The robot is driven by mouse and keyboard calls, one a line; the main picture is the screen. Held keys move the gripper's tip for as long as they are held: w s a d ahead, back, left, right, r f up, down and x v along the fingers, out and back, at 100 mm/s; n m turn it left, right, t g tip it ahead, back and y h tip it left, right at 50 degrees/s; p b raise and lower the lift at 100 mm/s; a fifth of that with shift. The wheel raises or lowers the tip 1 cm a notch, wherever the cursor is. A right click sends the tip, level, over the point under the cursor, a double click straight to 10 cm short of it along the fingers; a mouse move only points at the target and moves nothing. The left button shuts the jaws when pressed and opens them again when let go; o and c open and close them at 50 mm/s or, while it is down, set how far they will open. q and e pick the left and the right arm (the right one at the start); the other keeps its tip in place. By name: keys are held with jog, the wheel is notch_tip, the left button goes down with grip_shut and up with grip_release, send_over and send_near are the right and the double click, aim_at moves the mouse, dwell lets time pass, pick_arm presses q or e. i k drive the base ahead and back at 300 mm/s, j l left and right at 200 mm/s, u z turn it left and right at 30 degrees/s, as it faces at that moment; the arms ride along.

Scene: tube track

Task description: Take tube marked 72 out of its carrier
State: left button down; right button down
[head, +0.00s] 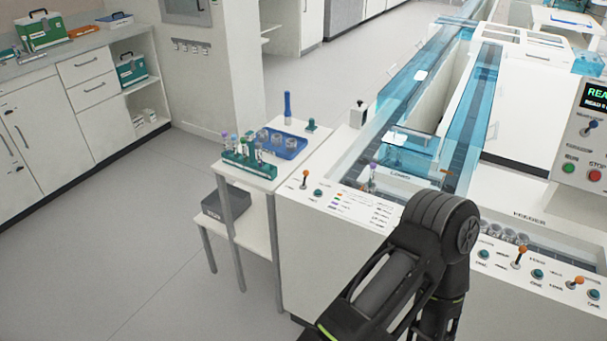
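A capped tube with a purple top (373,170) stands upright at the near end of the left track lane, apparently in a carrier; its number is too small to read. Several capped tubes (258,151) stand in a teal rack (238,161) on the small white side table. I cannot tell which tube is marked 72. One of my arms, dark grey, rises from the bottom right in front of the machine panel. Neither gripper shows in the head view.
A blue tray (294,151) with several clear round holders lies behind the rack on the side table (270,184). Switches and buttons line the machine's front panel (330,197). Several clear round carriers (503,234) sit in a right-hand bay. The floor at left is clear.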

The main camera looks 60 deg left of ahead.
aim_at(373, 165)
jog(key=u, duration=1.65)
jog(key=i+j, duration=0.3)
jog(key=i, duration=0.15)
jog(key=i+l+u, duration=0.1)
jog(key=i+l, duration=0.25)
jog(key=l, duration=0.15)
jog(key=u, duration=1.45)
